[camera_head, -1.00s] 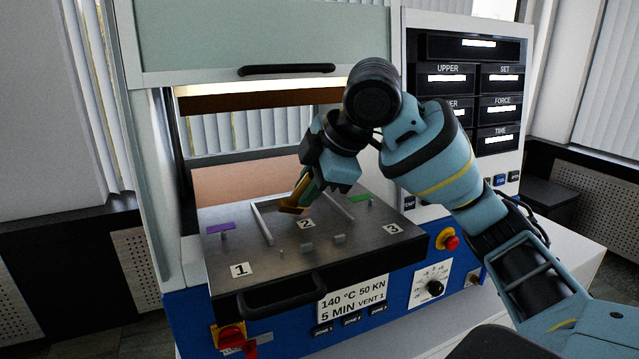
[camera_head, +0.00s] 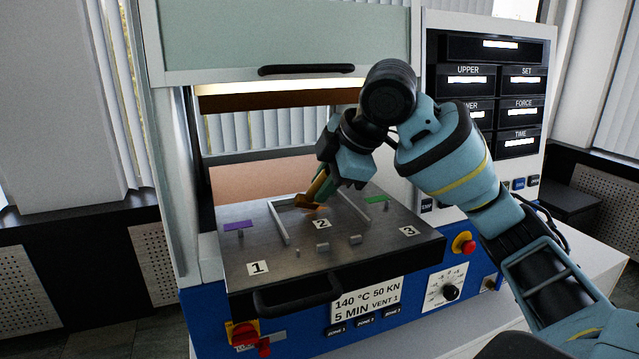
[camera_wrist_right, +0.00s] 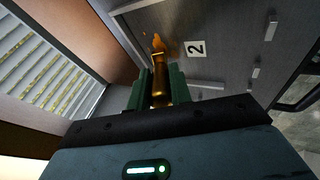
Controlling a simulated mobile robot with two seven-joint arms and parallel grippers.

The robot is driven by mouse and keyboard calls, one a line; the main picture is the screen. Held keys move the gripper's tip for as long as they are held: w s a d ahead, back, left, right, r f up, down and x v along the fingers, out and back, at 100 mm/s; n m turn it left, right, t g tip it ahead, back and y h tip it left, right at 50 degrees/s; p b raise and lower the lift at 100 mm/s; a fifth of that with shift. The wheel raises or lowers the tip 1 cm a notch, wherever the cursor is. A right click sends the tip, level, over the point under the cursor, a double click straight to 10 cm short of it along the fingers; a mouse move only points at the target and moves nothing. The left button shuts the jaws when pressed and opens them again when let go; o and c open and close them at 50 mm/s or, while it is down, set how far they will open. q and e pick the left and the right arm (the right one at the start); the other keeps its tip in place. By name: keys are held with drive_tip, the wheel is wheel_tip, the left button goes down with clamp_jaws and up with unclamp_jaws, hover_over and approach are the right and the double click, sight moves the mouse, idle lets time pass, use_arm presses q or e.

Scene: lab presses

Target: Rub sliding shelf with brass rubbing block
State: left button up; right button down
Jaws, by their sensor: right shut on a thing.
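The sliding shelf (camera_head: 300,262) is a grey metal plate pulled out of the press, with labels 1, 2 and 3. My right gripper (camera_head: 322,188) is over its middle zone, behind label 2, and is shut on the brass rubbing block (camera_head: 307,201). In the right wrist view the brass block (camera_wrist_right: 160,85) sits between the green fingers (camera_wrist_right: 160,92) and its far end reaches the plate. An orange patch (camera_wrist_right: 160,43) shows at that end. I cannot tell whether block and plate touch. My left gripper is not in view.
Upright metal rails (camera_head: 278,222) flank the middle zone. A purple tab (camera_head: 238,225) and a green tab (camera_head: 377,199) stand on the shelf, with small metal posts (camera_head: 322,247) near the front. The raised door (camera_head: 280,40) hangs above. A black handle (camera_head: 297,295) is in front.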

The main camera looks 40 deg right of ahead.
drive_tip(key=shift+s+d, duration=0.15)
drive_tip(key=shift+d, duration=0.5)
drive_tip(key=shift+s+d, duration=0.15)
drive_tip(key=shift+d, duration=0.45)
drive_tip(key=shift+d, duration=0.1)
drive_tip(key=shift+s+d, duration=0.2)
drive_tip(key=shift+d, duration=0.6)
drive_tip(key=shift+s+d, duration=0.2)
drive_tip(key=shift+d, duration=0.55)
drive_tip(key=shift+r, duration=0.1)
drive_tip(key=shift+a, duration=0.1)
drive_tip(key=shift+w+a, duration=0.2)
drive_tip(key=shift+a, duration=0.6)
drive_tip(key=shift+w+a, duration=0.2)
drive_tip(key=shift+a, duration=0.6)
drive_tip(key=shift+a, duration=0.1)
drive_tip(key=shift+w+a, duration=0.25)
drive_tip(key=shift+a, duration=0.55)
drive_tip(key=shift+w+a, duration=0.2)
drive_tip(key=shift+a, duration=0.6)
